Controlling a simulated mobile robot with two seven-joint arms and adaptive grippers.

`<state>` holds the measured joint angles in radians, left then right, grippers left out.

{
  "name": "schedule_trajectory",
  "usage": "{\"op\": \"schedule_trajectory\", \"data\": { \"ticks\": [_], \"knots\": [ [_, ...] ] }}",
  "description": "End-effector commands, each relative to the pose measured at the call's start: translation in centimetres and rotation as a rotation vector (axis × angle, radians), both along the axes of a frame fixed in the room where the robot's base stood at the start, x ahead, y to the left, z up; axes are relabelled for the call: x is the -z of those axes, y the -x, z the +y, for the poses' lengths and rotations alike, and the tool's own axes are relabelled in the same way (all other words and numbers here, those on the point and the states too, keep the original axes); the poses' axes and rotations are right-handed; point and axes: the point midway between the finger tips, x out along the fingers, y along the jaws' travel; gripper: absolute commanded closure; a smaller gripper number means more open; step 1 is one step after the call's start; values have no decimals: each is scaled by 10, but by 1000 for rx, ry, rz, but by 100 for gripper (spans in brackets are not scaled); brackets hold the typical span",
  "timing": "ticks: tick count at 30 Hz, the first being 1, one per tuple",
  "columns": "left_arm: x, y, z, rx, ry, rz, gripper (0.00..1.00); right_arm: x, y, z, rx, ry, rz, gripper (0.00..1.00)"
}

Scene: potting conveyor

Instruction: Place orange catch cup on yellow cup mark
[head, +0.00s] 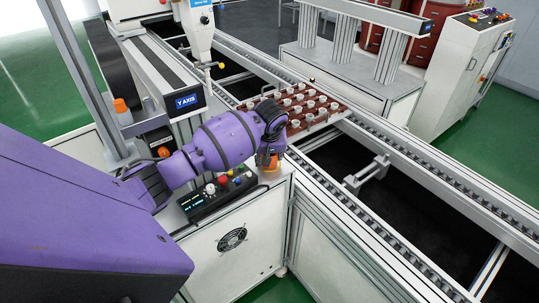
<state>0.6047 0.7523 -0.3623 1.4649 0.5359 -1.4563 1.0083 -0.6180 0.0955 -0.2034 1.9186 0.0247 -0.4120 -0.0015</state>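My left arm comes in from the left, and its wrist bends down over the corner of a white cabinet. My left gripper (268,153) is small in the view and mostly hidden beneath the wrist. An orange catch cup (270,163) shows right below the wrist, at the gripper, close above or on the cabinet top. I cannot tell whether the fingers are closed on it or whether it touches the surface. I cannot make out the yellow cup mark. My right gripper is not in view.
A black control box (215,194) with coloured buttons sits on the white cabinet (240,240) beside the cup. Behind it, a brown tray (318,121) of several white pots rests on the conveyor rails. A Y-axis gantry (187,101) and an orange-topped part (121,106) stand at left.

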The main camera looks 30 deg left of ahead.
Motion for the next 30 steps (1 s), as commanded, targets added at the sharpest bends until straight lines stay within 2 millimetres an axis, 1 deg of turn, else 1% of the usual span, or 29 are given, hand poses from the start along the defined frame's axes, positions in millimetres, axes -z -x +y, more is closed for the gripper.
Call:
{"op": "schedule_trajectory", "data": {
  "ticks": [1,3,11,16,20,24,27,30],
  "knots": [
    [0,0,0,0,-1,1,45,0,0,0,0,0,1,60],
    [0,0,0,0,-1,1,39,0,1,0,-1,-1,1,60],
    [0,0,0,0,-1,1,39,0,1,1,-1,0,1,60],
    [-11,2,-1,0,0,0,39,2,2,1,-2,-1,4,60],
    [-32,10,-7,3,1,-1,39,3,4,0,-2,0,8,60],
    [-63,20,-13,2,-1,-3,39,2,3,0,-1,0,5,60],
    [-82,27,-18,2,0,-4,39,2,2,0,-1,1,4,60],
    [-97,32,-21,2,1,-2,39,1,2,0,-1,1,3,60]
  ]
}}
